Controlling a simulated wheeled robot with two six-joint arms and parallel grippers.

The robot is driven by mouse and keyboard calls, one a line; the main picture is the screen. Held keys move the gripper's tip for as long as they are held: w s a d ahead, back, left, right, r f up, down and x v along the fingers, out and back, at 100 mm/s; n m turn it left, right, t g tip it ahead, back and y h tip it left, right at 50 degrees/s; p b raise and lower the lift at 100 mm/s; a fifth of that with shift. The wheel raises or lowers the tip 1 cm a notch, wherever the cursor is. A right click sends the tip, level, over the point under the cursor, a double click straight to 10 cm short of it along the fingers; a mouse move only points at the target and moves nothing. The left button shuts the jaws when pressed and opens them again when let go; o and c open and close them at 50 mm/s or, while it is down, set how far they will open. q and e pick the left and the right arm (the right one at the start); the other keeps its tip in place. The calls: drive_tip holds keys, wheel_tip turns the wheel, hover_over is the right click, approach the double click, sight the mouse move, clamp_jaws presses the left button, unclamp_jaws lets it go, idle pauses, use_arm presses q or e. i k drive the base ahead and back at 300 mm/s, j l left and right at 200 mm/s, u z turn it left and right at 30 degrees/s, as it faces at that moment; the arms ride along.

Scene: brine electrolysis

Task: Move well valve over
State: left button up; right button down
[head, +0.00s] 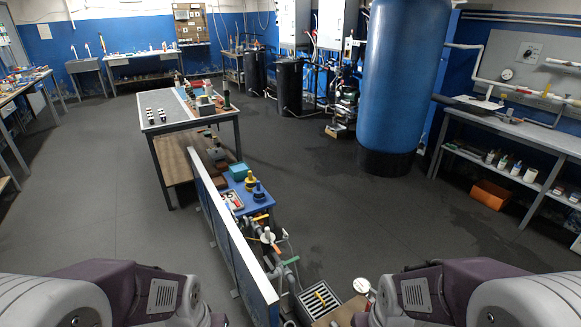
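Grey pipework (273,262) with several valves stands beside a low blue-and-white panel (235,250), near the bottom centre of the head view. A yellow lever (261,217), an orange-red lever (275,246) and a green lever (291,261) show on it. I cannot tell which one is the well valve. Both my arms reach in from the bottom corners, and only their upper links show. Neither gripper is in view.
A dark slatted grate (318,300) with a yellow piece on it lies right of the pipes, near a round gauge (361,285). A tall blue tank (403,75) and a workbench (515,128) stand at right. A grey-topped table (172,110) stands ahead. The left floor is clear.

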sight(284, 263)
drive_tip(key=i+j+z, duration=0.1)
drive_tip(key=j, duration=0.4)
drive_tip(key=i+j, duration=0.1)
drive_tip(key=j, duration=0.4)
drive_tip(key=i+j+z, duration=0.15)
drive_tip(key=j, duration=0.8)
drive_tip(key=i+j+z, duration=0.45)
drive_tip(key=i+j, duration=0.75)
drive_tip(key=i, duration=0.25)
drive_tip(key=j+z, duration=0.05)
